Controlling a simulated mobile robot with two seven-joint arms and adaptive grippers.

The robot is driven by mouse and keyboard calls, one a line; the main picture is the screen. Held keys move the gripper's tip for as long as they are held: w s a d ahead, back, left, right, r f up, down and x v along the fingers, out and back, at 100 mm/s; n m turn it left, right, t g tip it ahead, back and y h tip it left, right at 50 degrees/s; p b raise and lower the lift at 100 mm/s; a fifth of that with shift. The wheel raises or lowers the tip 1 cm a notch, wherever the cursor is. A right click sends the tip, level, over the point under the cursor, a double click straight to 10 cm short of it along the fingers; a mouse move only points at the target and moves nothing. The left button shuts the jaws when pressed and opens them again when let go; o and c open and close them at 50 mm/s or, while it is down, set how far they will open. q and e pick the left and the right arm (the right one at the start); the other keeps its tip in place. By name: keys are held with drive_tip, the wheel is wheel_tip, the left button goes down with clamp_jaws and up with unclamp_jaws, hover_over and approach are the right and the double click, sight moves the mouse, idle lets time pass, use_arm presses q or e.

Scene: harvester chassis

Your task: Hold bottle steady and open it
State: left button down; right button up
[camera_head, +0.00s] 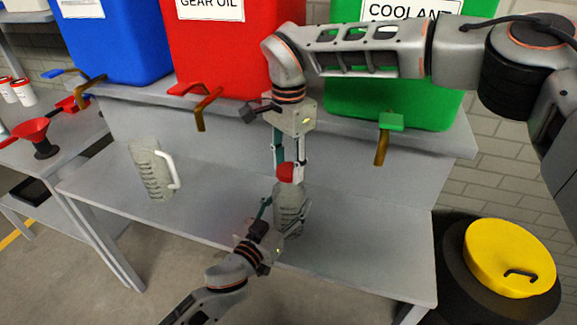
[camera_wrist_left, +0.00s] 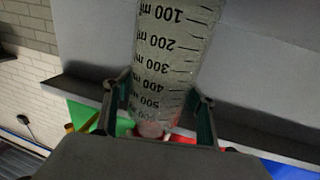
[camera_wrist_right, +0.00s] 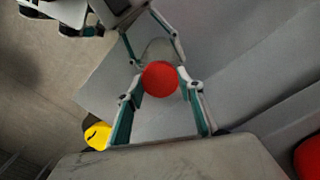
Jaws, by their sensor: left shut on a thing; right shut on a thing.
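The bottle (camera_head: 289,205) is translucent grey-green with a red cap (camera_head: 289,173) and stands upright near the front of the grey bench. Its millilitre scale shows in the left wrist view (camera_wrist_left: 172,50). My left gripper (camera_head: 282,212) is shut around the bottle's body from the front. It also shows at the bottle's sides in the left wrist view (camera_wrist_left: 160,112). My right gripper (camera_head: 288,160) points down from above and is shut on the red cap. The right wrist view shows the cap (camera_wrist_right: 160,79) between its fingers. The cap appears to sit on the bottle's neck.
A grey measuring jug (camera_head: 150,170) with a white handle stands on the bench (camera_head: 350,225) to the left. Blue (camera_head: 125,45), red (camera_head: 225,60) and green (camera_head: 400,65) tanks with taps stand on the shelf behind. A black drum with a yellow lid (camera_head: 510,255) is at the right.

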sight(288, 169)
drive_tip(key=shift+r, duration=0.15)
drive_tip(key=shift+r, duration=1.85)
use_arm(q)
drive_tip(key=c, duration=0.7)
unclamp_jaws()
